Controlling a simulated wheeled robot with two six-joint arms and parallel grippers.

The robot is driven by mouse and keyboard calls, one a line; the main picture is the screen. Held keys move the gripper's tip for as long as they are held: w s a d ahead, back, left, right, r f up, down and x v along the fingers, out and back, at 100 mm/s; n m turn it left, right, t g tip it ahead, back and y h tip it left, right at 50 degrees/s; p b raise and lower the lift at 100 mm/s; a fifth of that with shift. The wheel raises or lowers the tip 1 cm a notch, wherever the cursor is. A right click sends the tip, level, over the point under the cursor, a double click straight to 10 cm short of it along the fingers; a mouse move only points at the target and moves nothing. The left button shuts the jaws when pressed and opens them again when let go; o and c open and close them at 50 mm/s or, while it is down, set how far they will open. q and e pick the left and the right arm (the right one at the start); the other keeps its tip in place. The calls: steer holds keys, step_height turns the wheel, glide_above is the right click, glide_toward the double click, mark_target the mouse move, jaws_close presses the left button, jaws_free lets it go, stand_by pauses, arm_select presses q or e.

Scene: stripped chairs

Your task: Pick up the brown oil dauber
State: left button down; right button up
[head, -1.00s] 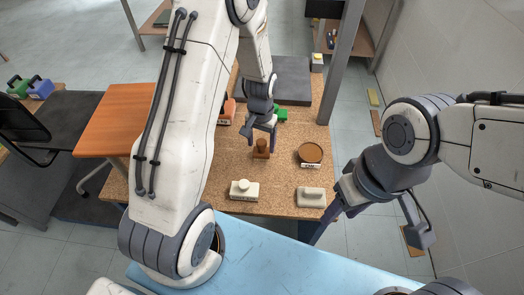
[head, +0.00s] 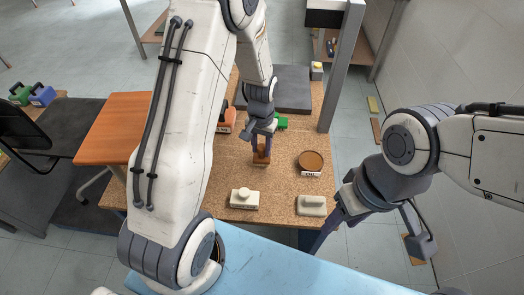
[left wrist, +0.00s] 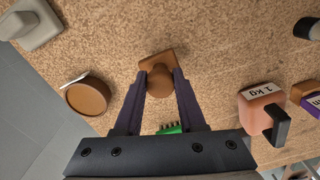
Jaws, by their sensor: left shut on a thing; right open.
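The brown oil dauber (head: 261,158) stands on the cork-topped bench, with a square brown base and a rounded knob. It also shows in the left wrist view (left wrist: 160,79), its knob between my fingers. My left gripper (head: 263,145) points down over it and is shut on the knob; in the left wrist view both fingertips (left wrist: 162,82) touch the knob's sides. The base appears to rest on the bench. My right gripper (head: 325,235) is at the bench's near right corner, away from the dauber, open and empty; its fingertips are hard to make out.
A round brown tin (head: 311,160) sits right of the dauber. Two cream blocks with handles (head: 244,199) (head: 312,206) lie at the near edge. An orange weight (head: 227,117), a green brush (head: 281,123) and a grey slab (head: 285,88) lie beyond. A metal post (head: 343,70) rises at right.

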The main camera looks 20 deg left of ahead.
arm_select(q)
steer(key=r, duration=0.3)
steer(key=shift+s+d+r, duration=0.1)
steer(key=shift+s+d, duration=0.15)
steer(key=shift+d, duration=0.05)
steer(key=s+d+r, duration=0.6)
steer(key=s+d, duration=0.1)
steer(key=s, duration=0.1)
steer(key=shift+r, duration=0.15)
steer(key=shift+s+d, duration=0.1)
steer(key=c, duration=1.2)
jaws_free()
jaws_close()
